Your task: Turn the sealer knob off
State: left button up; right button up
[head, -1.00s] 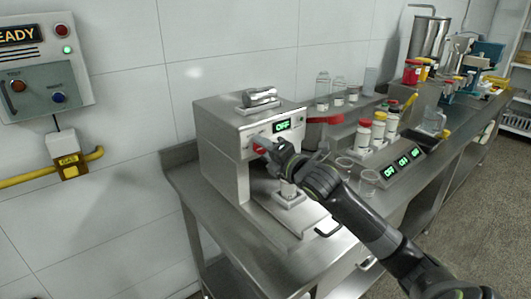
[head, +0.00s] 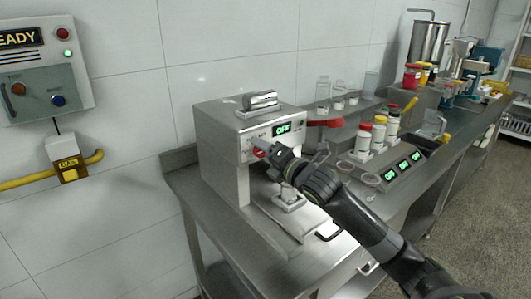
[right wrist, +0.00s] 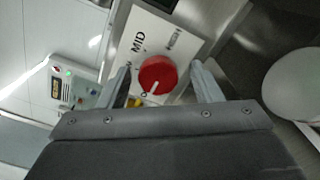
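The sealer (head: 222,150) is a grey metal box machine on the steel bench. Its green display (head: 284,129) reads OFF. The red knob (head: 259,153) sits on its front panel, partly covered by my right gripper (head: 262,147). In the right wrist view the red knob (right wrist: 157,74) lies between the two fingers of my right gripper (right wrist: 163,84), with gaps at its sides. The gripper is open. The knob's white mark points down and left, towards a mostly hidden label; MID and HIGH are printed above. My left gripper is not in view.
Bottles with red and yellow caps (head: 378,135) stand right of the sealer, by a panel with several green displays (head: 403,168). A red handle (head: 324,123) is close right of the sealer. A control box (head: 40,75) hangs on the left wall.

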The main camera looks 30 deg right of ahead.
jog(key=s+d+p, duration=0.1)
jog(key=s+p, duration=0.3)
jog(key=s, duration=1.3)
jog(key=shift+s+d, duration=0.15)
jog(key=shift+d, duration=0.05)
dwell(0.7)
